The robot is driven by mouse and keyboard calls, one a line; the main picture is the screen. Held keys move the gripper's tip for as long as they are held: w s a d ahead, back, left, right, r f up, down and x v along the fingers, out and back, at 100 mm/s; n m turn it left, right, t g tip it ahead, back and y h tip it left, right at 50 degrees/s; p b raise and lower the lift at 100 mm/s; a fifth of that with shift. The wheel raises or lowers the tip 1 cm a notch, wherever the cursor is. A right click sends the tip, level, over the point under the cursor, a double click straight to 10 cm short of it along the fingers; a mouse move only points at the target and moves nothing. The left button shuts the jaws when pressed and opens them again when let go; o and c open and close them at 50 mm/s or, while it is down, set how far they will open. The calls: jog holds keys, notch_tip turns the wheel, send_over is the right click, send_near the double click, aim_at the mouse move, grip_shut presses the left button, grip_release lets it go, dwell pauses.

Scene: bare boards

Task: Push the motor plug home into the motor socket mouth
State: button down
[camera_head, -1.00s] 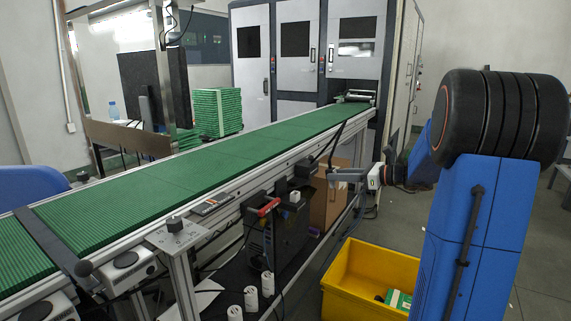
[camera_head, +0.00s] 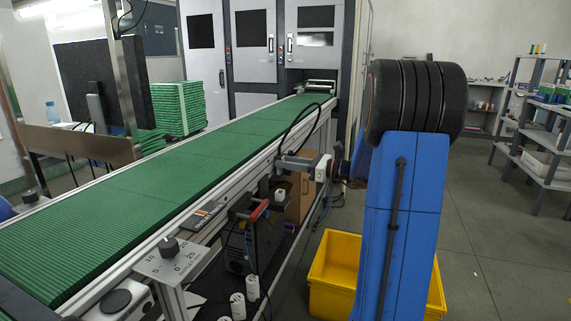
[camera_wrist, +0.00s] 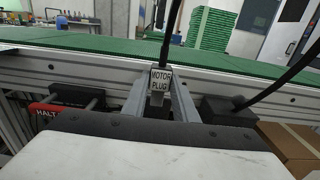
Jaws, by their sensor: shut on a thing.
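The motor plug (camera_wrist: 160,79) is a small block with a white "MOTOR PLUG" label, and a black cable rises from its top. My gripper (camera_wrist: 159,98) is shut on it, one grey finger on each side. In the head view my gripper (camera_head: 290,162) is beside the conveyor's side rail, with the cable arcing up behind it. A black box with a cable (camera_wrist: 228,110) sits just right of the gripper in the wrist view; I cannot tell whether it is the motor socket. No socket mouth can be made out.
The green conveyor (camera_head: 190,165) runs along the left. A red HALT handle (camera_wrist: 44,109) is left of the gripper. A cardboard box (camera_wrist: 285,145) is low on the right. A yellow bin (camera_head: 330,270) stands on the floor; the floor further right is open.

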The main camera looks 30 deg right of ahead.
jog(key=shift+f, duration=2.85)
jog(key=shift+f, duration=2)
jog(key=c, duration=1.3)
grip_release()
jog(key=shift+c, duration=0.2)
jog(key=shift+s+d, duration=0.1)
jog(key=shift+d, duration=0.05)
jog(key=v, duration=1.7)
jog(key=shift+s+d+f, duration=0.1)
